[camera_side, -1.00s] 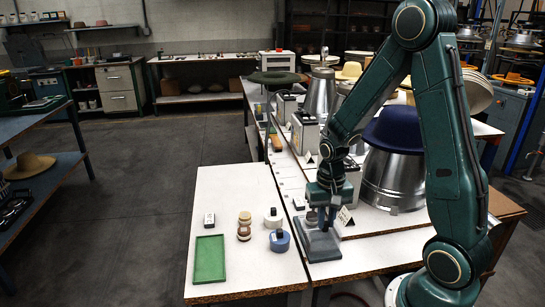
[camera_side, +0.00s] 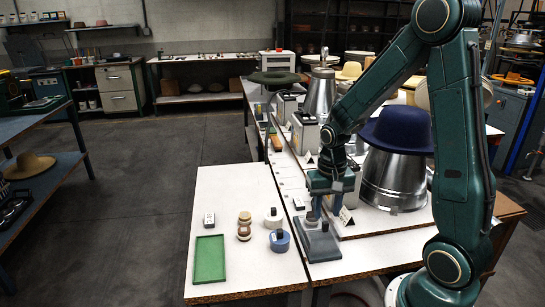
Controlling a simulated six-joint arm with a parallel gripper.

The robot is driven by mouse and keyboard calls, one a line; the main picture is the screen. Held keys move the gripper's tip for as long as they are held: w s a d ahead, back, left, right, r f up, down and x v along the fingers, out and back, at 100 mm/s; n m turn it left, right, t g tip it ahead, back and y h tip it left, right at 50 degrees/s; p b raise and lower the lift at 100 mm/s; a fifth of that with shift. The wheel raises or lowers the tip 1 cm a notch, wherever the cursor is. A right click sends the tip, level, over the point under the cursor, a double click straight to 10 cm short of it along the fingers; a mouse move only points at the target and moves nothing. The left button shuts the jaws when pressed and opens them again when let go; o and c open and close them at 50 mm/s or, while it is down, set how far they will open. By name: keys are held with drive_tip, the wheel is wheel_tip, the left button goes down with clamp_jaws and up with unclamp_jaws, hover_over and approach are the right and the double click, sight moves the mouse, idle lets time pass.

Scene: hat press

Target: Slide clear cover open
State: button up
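A low grey box (camera_side: 320,246) sits near the front edge of the white table, with a small dark knob (camera_side: 325,226) standing on its top. My gripper (camera_side: 314,217) points down over the back left part of this box, just behind the knob. The fingertips are small and dark here, so I cannot tell whether they are open or shut, or whether they touch anything. I cannot make out a clear cover on the box.
A small white tent card (camera_side: 346,215) stands just right of my gripper. A blue hat (camera_side: 399,131) sits on a metal form behind it. Left are a green tray (camera_side: 210,259), a blue round tin (camera_side: 279,241) and a white round tin (camera_side: 273,220).

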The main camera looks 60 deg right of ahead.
wheel_tip(320, 180, up, 10)
drive_tip(key=shift+r, duration=0.2)
idle(0.3)
drive_tip(key=s+a+r+n+t, duration=0.5)
drive_tip(key=s+a+r+n, duration=0.3)
drive_tip(key=a, duration=0.4)
drive_tip(key=s+n, duration=0.1)
drive_tip(key=s, duration=0.1)
drive_tip(key=shift+s+a+t, duration=0.15)
drive_tip(key=shift+s+t, duration=0.15)
drive_tip(key=shift+s, duration=0.1)
